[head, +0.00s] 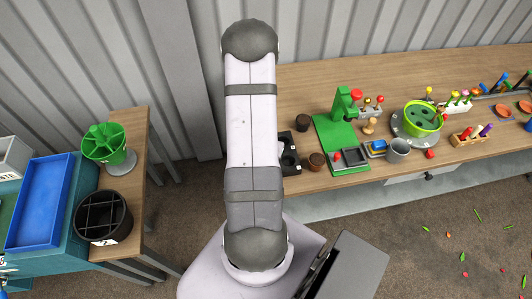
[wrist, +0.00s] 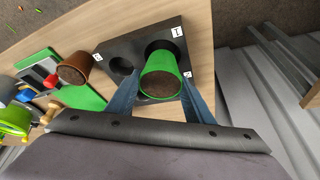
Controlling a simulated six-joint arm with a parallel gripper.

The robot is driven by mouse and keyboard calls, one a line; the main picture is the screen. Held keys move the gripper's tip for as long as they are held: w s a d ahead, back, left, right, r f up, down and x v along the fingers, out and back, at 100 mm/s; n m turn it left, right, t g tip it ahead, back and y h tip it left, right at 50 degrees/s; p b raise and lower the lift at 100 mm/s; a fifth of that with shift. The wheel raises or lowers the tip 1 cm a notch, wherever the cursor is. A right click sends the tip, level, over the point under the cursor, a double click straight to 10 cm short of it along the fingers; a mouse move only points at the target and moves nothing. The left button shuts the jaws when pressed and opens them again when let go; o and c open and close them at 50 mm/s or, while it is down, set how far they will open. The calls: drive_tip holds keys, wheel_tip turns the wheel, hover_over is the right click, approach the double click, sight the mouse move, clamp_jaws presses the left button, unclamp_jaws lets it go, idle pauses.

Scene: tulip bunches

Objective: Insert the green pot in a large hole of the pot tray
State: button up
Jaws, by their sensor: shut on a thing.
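The green pot (wrist: 160,84), filled with brown soil, is between the two blue fingers of my gripper (wrist: 160,88) in the wrist view. My gripper is shut on it. The black pot tray (wrist: 118,45) lies beyond and beneath it, with large holes and white number labels. The pot overlaps one large hole (wrist: 158,46) near a label; whether its base is inside the hole or above it, I cannot tell. Another hole (wrist: 121,68) beside it looks empty. In the head view the tray (head: 289,160) shows partly beside my arm, which hides my gripper and the green pot.
A brown pot (wrist: 75,68) stands close beside the tray; it also shows in the head view (head: 316,161). Another dark pot (head: 302,123) stands behind. A green stand (head: 345,135), a grey mug (head: 398,151) and a lime-green bowl (head: 422,117) are to the right.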

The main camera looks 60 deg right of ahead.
drive_tip(key=shift+f+b, duration=1.5)
drive_tip(key=shift+f, duration=0.2)
drive_tip(key=o, duration=1.3)
drive_tip(key=shift+r, duration=0.15)
drive_tip(key=shift+v, duration=3.6)
drive_tip(key=shift+w, duration=0.15)
